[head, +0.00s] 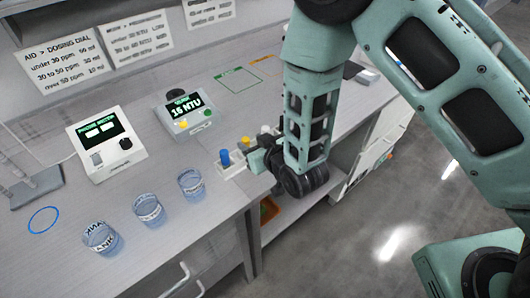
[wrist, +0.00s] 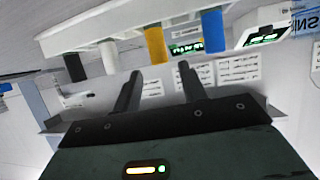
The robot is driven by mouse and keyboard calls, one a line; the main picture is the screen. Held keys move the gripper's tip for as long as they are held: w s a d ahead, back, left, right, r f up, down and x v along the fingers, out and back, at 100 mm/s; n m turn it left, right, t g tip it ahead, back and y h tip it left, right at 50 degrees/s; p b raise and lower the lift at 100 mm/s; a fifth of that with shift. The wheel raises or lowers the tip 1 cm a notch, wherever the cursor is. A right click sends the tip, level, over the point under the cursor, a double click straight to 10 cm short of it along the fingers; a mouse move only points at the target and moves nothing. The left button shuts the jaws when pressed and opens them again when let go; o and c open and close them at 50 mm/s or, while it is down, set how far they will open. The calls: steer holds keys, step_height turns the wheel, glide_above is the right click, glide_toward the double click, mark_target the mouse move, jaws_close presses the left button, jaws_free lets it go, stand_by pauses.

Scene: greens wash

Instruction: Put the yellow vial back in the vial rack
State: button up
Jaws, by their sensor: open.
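The yellow vial (head: 246,142) stands in the white vial rack (head: 229,172) near the table's front edge, behind the blue vial (head: 225,157). In the wrist view, which looks upside down, the yellow vial (wrist: 154,46) sits in the rack (wrist: 75,37) between the white and blue vials. My gripper (wrist: 159,70) is open and empty. Its two fingers point at the yellow vial, one to each side in the picture, and no contact shows. In the head view my gripper is at the rack's right side, and my arm hides part of the rack.
Several beakers, such as this one (head: 192,186), stand along the front edge left of the rack. A turbidity meter (head: 172,121) and a photometer (head: 88,150) stand behind. A black vial (wrist: 75,67) and a white vial (wrist: 109,57) share the rack.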

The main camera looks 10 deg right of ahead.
steer(key=s+d+r+g+h, duration=0.2)
steer(key=s+d+r+g, duration=0.2)
steer(key=s, duration=0.5)
steer(key=s+d+r+n+g+h+b, duration=0.1)
steer(key=s+d+r+g, duration=0.2)
steer(key=s+r, duration=0.3)
steer(key=s+d+r+n+g+h, duration=0.1)
steer(key=s+d+r+g, duration=0.3)
steer(key=s, duration=0.7)
steer(key=shift+s+d+r+g+h+b, duration=0.3)
steer(key=shift+s+r+g+h+b, duration=0.1)
steer(key=shift+r+h, duration=0.5)
